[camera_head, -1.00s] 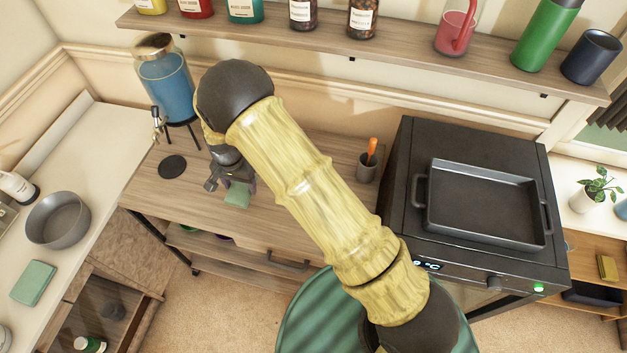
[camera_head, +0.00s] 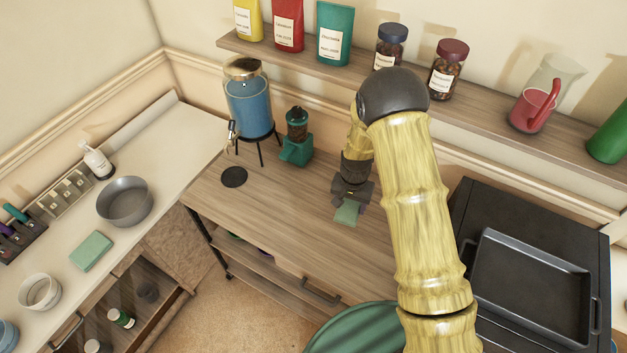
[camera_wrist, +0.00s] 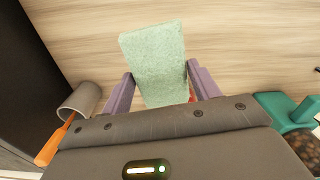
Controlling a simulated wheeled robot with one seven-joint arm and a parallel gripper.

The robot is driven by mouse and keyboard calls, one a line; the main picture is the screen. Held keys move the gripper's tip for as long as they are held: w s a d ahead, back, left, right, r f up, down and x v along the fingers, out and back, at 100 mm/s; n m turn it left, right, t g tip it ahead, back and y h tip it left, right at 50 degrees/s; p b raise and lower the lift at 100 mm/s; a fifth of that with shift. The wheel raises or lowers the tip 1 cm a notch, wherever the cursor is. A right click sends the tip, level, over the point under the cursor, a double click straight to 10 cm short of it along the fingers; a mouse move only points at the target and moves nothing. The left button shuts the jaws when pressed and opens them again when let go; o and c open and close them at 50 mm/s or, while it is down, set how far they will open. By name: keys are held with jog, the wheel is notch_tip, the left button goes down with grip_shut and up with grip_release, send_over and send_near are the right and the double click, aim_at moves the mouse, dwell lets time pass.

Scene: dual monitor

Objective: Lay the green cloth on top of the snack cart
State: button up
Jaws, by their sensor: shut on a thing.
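The green cloth (camera_head: 347,213) is a small pale green folded piece, held in my gripper (camera_head: 350,195) over the middle of the wooden snack cart (camera_head: 275,207). In the wrist view the cloth (camera_wrist: 155,55) lies between the two purple fingers of my gripper (camera_wrist: 160,75), which is shut on it, and its far end sticks out past the fingertips. The wood grain of the cart top (camera_wrist: 240,45) shows behind it. I cannot tell whether the cloth touches the top.
The cart top carries a blue drink dispenser (camera_head: 248,103), a green grinder (camera_head: 297,140) and a black disc (camera_head: 234,177). A grey cup with an orange-handled tool (camera_wrist: 80,101) stands beside my gripper. A similar green block (camera_head: 91,250) lies on the left counter. A black oven (camera_head: 478,212) stands right.

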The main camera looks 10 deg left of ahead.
jog(key=s+d+r+n+p, duration=0.1)
jog(key=d+p, duration=0.1)
jog(key=d, duration=0.6)
jog(key=s+d+r+p, duration=0.1)
jog(key=s+d+r, duration=0.1)
jog(key=d, duration=0.6)
jog(key=shift+n+p, duration=0.35)
jog(key=shift+n, duration=0.05)
jog(key=shift+r, duration=0.1)
